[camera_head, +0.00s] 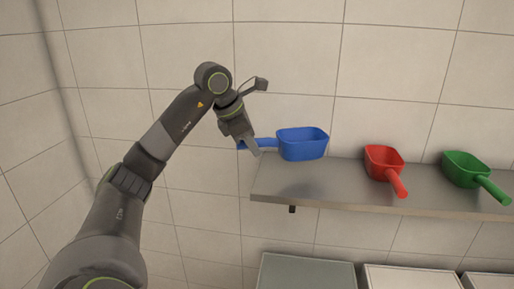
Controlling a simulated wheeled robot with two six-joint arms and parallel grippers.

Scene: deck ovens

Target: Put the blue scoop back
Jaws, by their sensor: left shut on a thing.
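The blue scoop (302,144) is at the left end of the grey wall shelf (334,193). Its bowl faces up and its handle points left. My left gripper (247,146) is shut on the handle, just off the shelf's left end. The bowl appears over the shelf's left part; I cannot tell whether it touches the shelf. My right gripper is not in view.
A red scoop (382,161) and a green scoop (465,170) lie on the shelf to the right, handles toward the front. Bare shelf lies between the blue and red scoops. Lidded containers (307,272) stand below. A tiled wall is behind.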

